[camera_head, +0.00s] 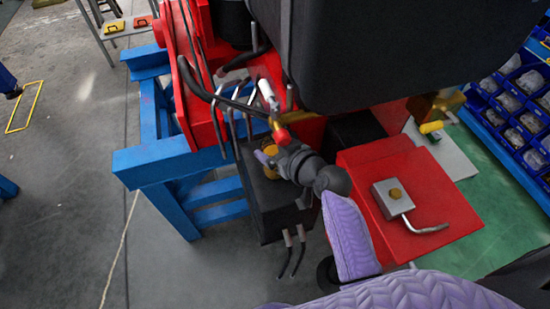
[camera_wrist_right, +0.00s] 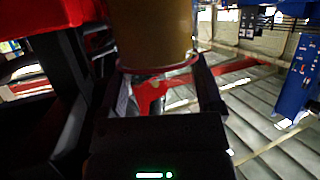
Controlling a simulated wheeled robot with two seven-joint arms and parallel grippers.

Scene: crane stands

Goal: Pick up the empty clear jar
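I do not make out a clear empty jar for certain in either view. My right gripper (camera_head: 273,158) is at the top of a dark box (camera_head: 270,205), close to a small yellow-brown round thing (camera_head: 271,147). In the right wrist view, a yellow-brown cylinder (camera_wrist_right: 152,35) with a reddish lower rim stands at the tips of my right gripper (camera_wrist_right: 160,75). The two fingers are apart, one on each side of its lower end. I cannot tell whether they press on it. My left gripper is not in view.
A red machine frame (camera_head: 190,75) on a blue stand (camera_head: 155,165) is on the left. A large black housing (camera_head: 385,50) hangs over the top. A red plate (camera_head: 430,205) bears a grey block (camera_head: 392,198) with a bent rod. Blue bins (camera_head: 510,105) line the right. Grey floor (camera_head: 60,200) is open at left.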

